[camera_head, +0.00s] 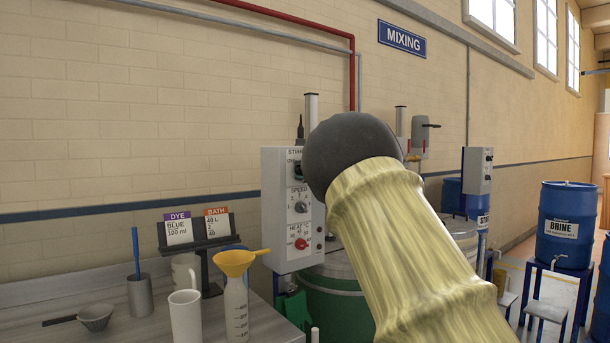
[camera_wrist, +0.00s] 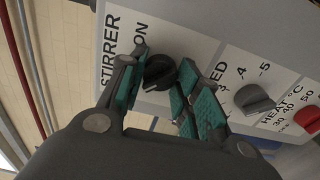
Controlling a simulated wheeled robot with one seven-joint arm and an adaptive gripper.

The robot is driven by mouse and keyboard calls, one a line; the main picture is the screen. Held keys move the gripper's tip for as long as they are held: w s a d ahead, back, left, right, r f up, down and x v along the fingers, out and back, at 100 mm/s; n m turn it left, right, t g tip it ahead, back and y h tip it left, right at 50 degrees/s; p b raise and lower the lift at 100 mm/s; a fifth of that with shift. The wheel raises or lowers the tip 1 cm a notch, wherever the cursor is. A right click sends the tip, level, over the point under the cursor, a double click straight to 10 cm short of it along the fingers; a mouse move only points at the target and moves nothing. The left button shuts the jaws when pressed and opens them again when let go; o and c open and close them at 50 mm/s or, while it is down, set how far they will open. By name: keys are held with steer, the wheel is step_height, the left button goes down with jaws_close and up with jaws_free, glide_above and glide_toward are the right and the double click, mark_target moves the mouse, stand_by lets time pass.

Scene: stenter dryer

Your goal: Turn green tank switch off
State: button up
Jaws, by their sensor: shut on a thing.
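The grey control panel (camera_head: 275,225) stands at the green tank (camera_head: 345,310), which is partly hidden behind my arm. Its top row is the stirrer switch, a black knob (camera_wrist: 159,73) under the words STIRRER and ON in the wrist view. The same switch shows beside my arm in the head view (camera_head: 298,171). My gripper (camera_wrist: 163,72) has its green-padded fingers on either side of the knob and is shut on it. The fingers hide part of the label around the knob. I cannot tell the knob's exact setting.
Below the switch are a grey speed knob (camera_wrist: 254,100) and a red heat knob (camera_wrist: 307,118). On the left bench stand a bottle with a yellow funnel (camera_head: 236,262), a white jug (camera_head: 185,315) and a card stand. Blue drums (camera_head: 565,225) stand at the right.

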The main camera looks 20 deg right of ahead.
stand_by(0.4)
steer(key=o, duration=1.1)
steer(key=shift+c, duration=0.2)
steer(key=shift+s, duration=0.1)
steer(key=v, duration=1.2)
